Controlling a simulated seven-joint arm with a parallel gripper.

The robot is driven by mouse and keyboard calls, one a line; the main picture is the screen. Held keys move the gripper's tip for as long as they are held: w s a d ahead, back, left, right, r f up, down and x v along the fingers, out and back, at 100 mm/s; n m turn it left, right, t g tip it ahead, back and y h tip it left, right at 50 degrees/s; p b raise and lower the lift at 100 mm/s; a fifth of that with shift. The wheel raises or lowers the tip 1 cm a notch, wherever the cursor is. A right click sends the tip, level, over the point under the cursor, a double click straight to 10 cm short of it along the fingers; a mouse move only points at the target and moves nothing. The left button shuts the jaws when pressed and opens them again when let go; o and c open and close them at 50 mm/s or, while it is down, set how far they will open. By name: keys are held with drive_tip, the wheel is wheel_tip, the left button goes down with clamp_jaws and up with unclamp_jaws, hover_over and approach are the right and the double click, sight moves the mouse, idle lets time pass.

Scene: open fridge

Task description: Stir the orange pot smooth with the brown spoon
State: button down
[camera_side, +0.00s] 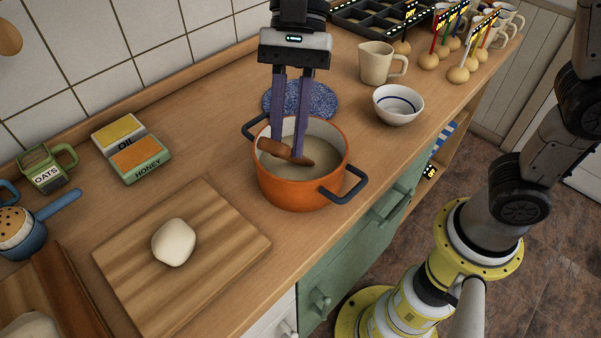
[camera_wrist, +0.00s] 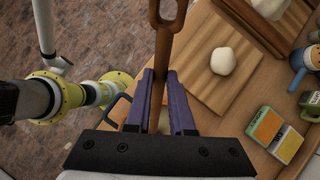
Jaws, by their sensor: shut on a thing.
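The orange pot (camera_side: 300,194) stands on the wooden counter with a pale, creamy filling (camera_side: 321,158) inside. My gripper (camera_side: 286,152) points down into the pot, its purple fingers shut on the brown spoon (camera_side: 273,147). In the side view the spoon lies tilted across the inside of the pot, partly hidden by the fingers. In the wrist view the spoon's handle (camera_wrist: 164,45) runs between the fingers (camera_wrist: 160,80) and ends in an open loop. There the pot is mostly hidden behind my gripper; a dark pot handle (camera_wrist: 117,106) shows. I cannot tell whether the spoon touches the pot's bottom.
A cutting board (camera_side: 215,240) with a dough ball (camera_side: 173,242) lies in front left of the pot. A blue speckled mat (camera_side: 322,103) is behind it. A white bowl (camera_side: 398,104) and a cream jug (camera_side: 377,62) stand back right. Oil and honey boxes (camera_side: 128,147) are left.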

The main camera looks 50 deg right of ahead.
drive_tip(key=shift+w+a, duration=0.1)
drive_tip(key=shift+a, duration=0.15)
wheel_tip(320, 180, up, 10)
drive_tip(key=shift+f, duration=0.25)
idle(0.9)
